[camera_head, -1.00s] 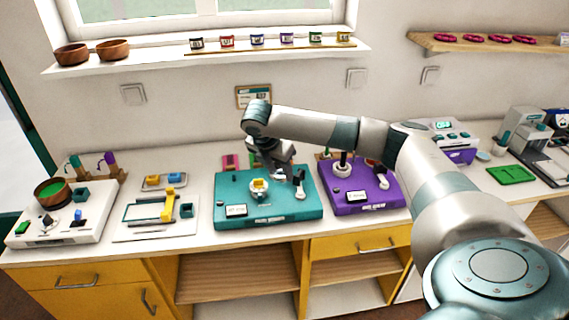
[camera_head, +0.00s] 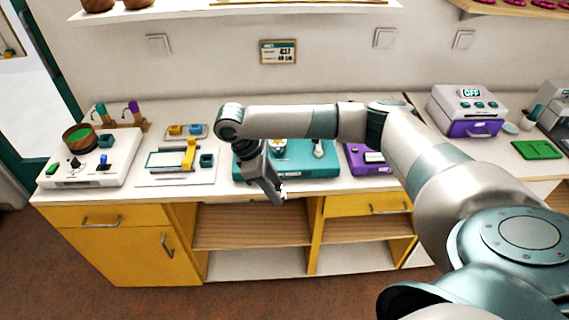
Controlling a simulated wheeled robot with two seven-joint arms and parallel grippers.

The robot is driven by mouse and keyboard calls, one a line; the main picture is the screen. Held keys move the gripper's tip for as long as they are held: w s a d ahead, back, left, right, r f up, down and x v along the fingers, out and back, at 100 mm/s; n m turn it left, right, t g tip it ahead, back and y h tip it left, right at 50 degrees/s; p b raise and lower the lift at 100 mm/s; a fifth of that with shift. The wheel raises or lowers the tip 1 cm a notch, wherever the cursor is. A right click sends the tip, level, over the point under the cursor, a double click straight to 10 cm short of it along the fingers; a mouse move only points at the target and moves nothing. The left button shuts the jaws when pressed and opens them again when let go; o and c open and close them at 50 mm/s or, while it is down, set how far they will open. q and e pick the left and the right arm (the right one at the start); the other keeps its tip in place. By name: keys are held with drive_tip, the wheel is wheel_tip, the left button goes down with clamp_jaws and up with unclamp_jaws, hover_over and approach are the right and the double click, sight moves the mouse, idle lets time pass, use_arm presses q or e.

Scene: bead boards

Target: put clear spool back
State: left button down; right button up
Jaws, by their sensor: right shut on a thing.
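My right gripper (camera_head: 276,194) reaches in from the right, over the front edge of the teal board (camera_head: 320,171), and points down. It is shut on a small pale thing (camera_head: 283,187), which seems to be the clear spool; its jaws hide most of it. A small tray (camera_head: 199,137) with a yellow and a blue piece lies at the back, left of the teal board. My left gripper is not in view.
A white board (camera_head: 115,165) with a wooden bowl (camera_head: 79,137) of green stands at the left. A white frame with a yellow slider (camera_head: 189,154) is beside it. The purple board (camera_head: 358,157) is partly behind my arm. Open shelves (camera_head: 250,228) lie below the counter.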

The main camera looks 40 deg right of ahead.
drive_tip(key=s+a+f+m+g+y, duration=0.1)
drive_tip(key=s+a+f+m+y, duration=0.1)
drive_tip(key=s+a+m, duration=0.8)
drive_tip(key=s+a+y, duration=0.1)
drive_tip(key=s+a, duration=0.1)
drive_tip(key=s, duration=0.1)
drive_tip(key=shift+s+f+m+g+y, duration=0.15)
drive_tip(key=shift+f+m+g+y, duration=0.15)
drive_tip(key=shift+m+g, duration=0.1)
drive_tip(key=shift+d, duration=0.1)
